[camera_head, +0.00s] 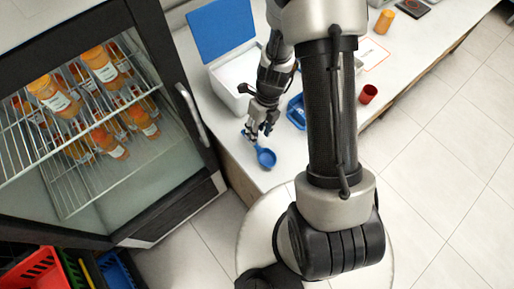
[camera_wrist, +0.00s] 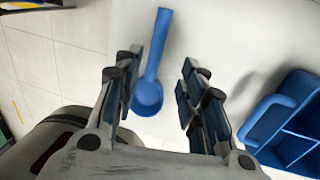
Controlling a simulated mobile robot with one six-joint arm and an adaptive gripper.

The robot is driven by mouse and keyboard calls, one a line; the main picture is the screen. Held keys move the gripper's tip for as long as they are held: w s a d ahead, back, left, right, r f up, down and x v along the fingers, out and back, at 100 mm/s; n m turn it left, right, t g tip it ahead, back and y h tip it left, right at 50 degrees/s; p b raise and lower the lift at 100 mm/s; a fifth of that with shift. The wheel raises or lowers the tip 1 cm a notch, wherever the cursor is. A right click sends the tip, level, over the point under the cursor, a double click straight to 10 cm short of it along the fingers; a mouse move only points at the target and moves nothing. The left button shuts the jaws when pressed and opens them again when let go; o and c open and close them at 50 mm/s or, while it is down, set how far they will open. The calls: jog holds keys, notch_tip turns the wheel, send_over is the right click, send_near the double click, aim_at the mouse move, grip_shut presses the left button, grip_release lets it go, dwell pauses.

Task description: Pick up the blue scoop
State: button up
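The blue scoop (camera_head: 265,156) lies on the white counter near its front corner, its round bowl toward the counter's edge. In the wrist view the scoop (camera_wrist: 148,92) lies with its handle pointing up the picture and its bowl low. My gripper (camera_head: 258,129) is over the handle end in the head view. In the wrist view my gripper (camera_wrist: 153,93) is open, with one finger on each side of the scoop. The left finger appears close to the bowl; whether it touches cannot be told. Nothing is visibly held.
A blue divided tray (camera_wrist: 290,125) stands right of my gripper; it also shows in the head view (camera_head: 297,112). A white box (camera_head: 233,80) with a blue lid (camera_head: 221,27) stands behind. A red cup (camera_head: 368,93) is farther right. A fridge (camera_head: 150,190) with bottles is left.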

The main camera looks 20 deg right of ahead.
aim_at(257, 148)
jog(key=f+b, duration=0.1)
jog(key=a+f+b, duration=0.1)
jog(key=f, duration=0.1)
jog(key=s+f+b, duration=0.1)
jog(key=f, duration=0.1)
jog(key=shift+a, duration=0.25)
jog(key=shift+r, duration=0.1)
jog(key=shift+c, duration=0.4)
grip_shut()
